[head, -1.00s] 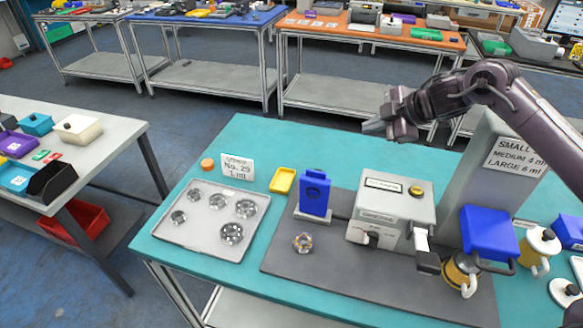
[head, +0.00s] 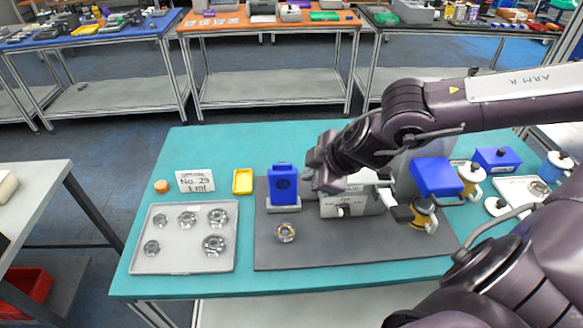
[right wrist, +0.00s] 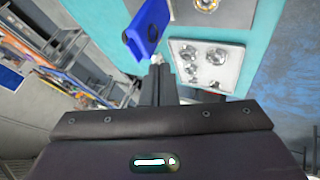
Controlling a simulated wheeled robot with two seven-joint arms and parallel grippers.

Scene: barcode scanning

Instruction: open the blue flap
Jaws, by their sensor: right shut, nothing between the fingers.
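A blue upright device (head: 283,185) with a dark round mark on its front stands on a light base at the back left of the grey mat. I cannot tell for sure which part of it is the flap. It also shows in the right wrist view (right wrist: 148,28), just beyond my fingertips. My right gripper (head: 311,180) is shut and empty, just to the right of the blue device near its upper half. In the right wrist view my fingers (right wrist: 158,70) are together; I cannot tell whether they touch the device. My left gripper is not in view.
A grey machine (head: 345,203) stands right of the blue device, partly hidden by my arm. A metal ring part (head: 286,232) lies on the mat (head: 330,250).

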